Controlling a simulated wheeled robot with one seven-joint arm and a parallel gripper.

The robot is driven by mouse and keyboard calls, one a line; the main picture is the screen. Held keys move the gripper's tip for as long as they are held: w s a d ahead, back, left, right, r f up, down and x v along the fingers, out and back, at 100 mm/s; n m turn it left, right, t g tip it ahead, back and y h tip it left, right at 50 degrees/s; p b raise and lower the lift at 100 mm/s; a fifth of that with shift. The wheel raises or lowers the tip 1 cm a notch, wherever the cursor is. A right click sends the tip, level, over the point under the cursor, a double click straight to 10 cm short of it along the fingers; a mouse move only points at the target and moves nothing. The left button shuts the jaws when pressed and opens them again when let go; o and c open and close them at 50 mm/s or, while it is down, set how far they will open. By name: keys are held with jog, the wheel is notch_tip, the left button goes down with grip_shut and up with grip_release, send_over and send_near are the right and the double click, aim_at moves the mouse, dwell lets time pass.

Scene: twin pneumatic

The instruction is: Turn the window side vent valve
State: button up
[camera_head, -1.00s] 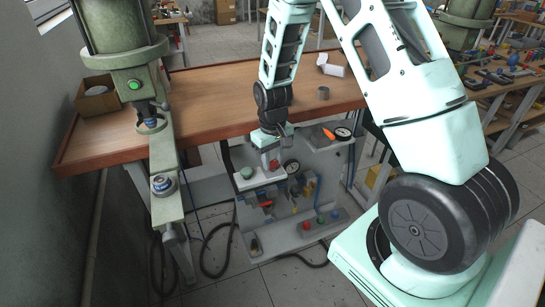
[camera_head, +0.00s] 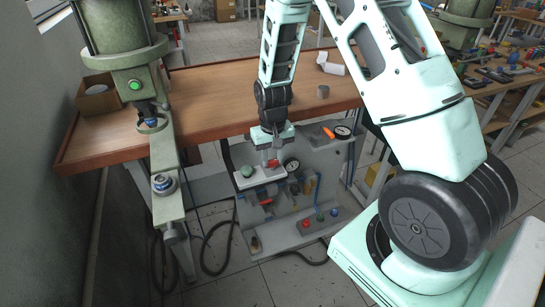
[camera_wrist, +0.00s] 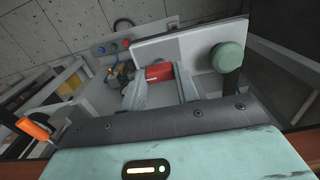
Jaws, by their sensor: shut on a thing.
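My gripper (camera_head: 271,156) points down at the white-topped valve block on the front of the bench. It is shut on a small red valve handle (camera_head: 273,163). In the wrist view the red handle (camera_wrist: 158,73) sits between the two grey fingers (camera_wrist: 161,88), beside the white plate (camera_wrist: 190,42). The fingers partly hide the handle. A green round knob (camera_head: 246,171) stands on the same block, left of the gripper; it also shows in the wrist view (camera_wrist: 228,57). Another red handle (camera_head: 266,202) is lower on the panel.
A pressure gauge (camera_head: 292,165) is right of the block. Red, green and blue buttons (camera_head: 320,218) sit on the lower shelf. A green press (camera_head: 125,50) stands at the left. An orange-handled tool (camera_head: 328,132) lies near the second gauge (camera_head: 342,131).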

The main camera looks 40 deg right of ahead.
aim_at(273, 160)
jog(key=o, duration=1)
notch_tip(273, 160, up, 18)
jog(key=shift+f, duration=0.25)
